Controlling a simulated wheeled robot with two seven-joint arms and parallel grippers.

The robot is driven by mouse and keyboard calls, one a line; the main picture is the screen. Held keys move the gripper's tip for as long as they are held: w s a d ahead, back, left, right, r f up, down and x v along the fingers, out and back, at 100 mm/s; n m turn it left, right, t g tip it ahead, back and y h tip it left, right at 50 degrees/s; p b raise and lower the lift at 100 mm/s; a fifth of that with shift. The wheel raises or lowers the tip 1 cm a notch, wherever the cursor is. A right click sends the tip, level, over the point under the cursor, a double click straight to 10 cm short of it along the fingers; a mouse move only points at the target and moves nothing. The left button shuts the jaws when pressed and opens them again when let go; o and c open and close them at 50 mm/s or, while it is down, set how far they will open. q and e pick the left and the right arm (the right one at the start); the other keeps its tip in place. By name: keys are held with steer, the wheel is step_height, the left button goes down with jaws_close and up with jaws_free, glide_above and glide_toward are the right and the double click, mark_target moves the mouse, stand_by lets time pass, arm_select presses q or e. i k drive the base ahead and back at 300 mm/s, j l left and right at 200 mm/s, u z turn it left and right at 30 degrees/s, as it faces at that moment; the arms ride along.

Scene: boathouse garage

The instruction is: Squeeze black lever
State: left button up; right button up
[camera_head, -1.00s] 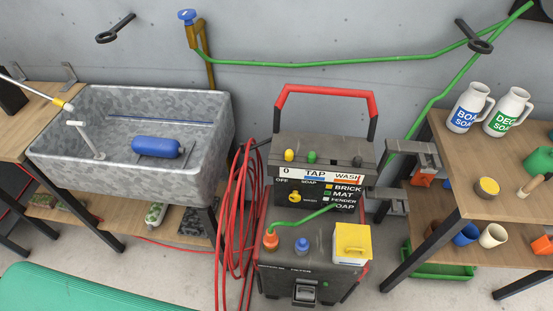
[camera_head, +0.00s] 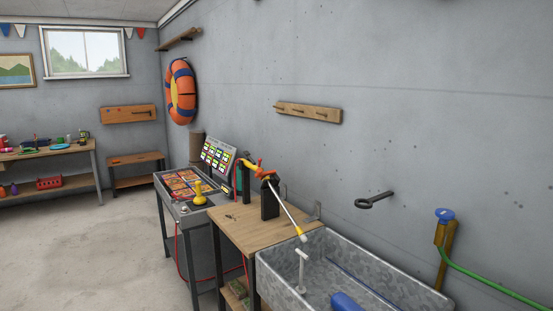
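A spray lance (camera_head: 289,212) with a yellow and red handle (camera_head: 250,164) rests in a black stand (camera_head: 269,200) on a small wooden table (camera_head: 245,228). Its white-tipped wand slopes down to the right over the grey sink. I cannot make out a black lever on the handle at this size. Neither of my grippers shows in this view.
The metal sink (camera_head: 330,250) holds a blue float (camera_head: 346,302). A console with a yellow knob (camera_head: 199,193) stands left of the wooden table. A workbench (camera_head: 45,152) stands at the far left. The floor (camera_head: 90,240) before it is clear.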

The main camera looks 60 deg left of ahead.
mark_target(247, 154)
steer(key=u, duration=2.1)
steer(key=i+j+z, duration=0.35)
steer(key=i, duration=0.3)
steer(key=i+j+z, duration=0.3)
steer(key=i+j, duration=0.25)
steer(key=j, duration=0.15)
steer(key=i+j+z, duration=0.35)
steer(key=i+j, duration=0.15)
steer(key=j, duration=0.2)
